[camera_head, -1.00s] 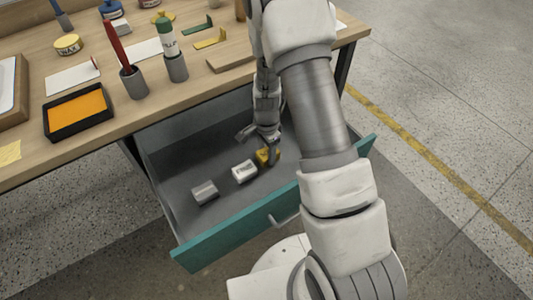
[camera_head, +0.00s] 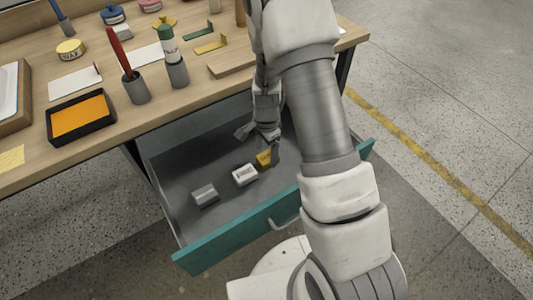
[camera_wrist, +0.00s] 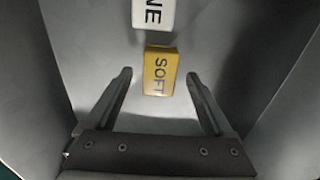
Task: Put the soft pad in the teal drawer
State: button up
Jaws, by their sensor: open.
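The soft pad (camera_wrist: 160,71) is a yellow block marked "SOFT". It lies on the floor of the open teal drawer (camera_head: 232,238), at the right end of a short row of blocks; it also shows in the head view (camera_head: 264,159). My gripper (camera_wrist: 160,80) is open inside the drawer. Its two fingers stand apart on either side of the pad's near end, with gaps on both sides in the wrist view. In the head view my gripper (camera_head: 262,145) is close to the pad and partly hides it.
A white block (camera_head: 245,175) and a grey block (camera_head: 204,195) lie in the drawer to the left of the pad. The wooden desk top (camera_head: 190,105) above holds an orange tray (camera_head: 80,117), two cups and several small items. The drawer floor at left is bare.

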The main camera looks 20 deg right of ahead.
notch_tip(320, 180, up, 9)
jog(key=p, duration=0.3)
notch_tip(320, 180, up, 9)
jog(key=n+t, duration=0.1)
jog(key=n, duration=0.1)
send_over(266, 157)
jog(key=s, duration=0.1)
jog(key=s+r+n+t, duration=0.2)
jog(key=s+r+n, duration=0.3)
jog(key=r, duration=0.5)
jog(key=s+r+n+t, duration=0.2)
jog(key=s+r+n, duration=0.5)
jog(key=s, duration=0.7)
notch_tip(266, 157, up, 3)
jog(key=shift+f+t, duration=0.15)
jog(key=shift+t, duration=0.15)
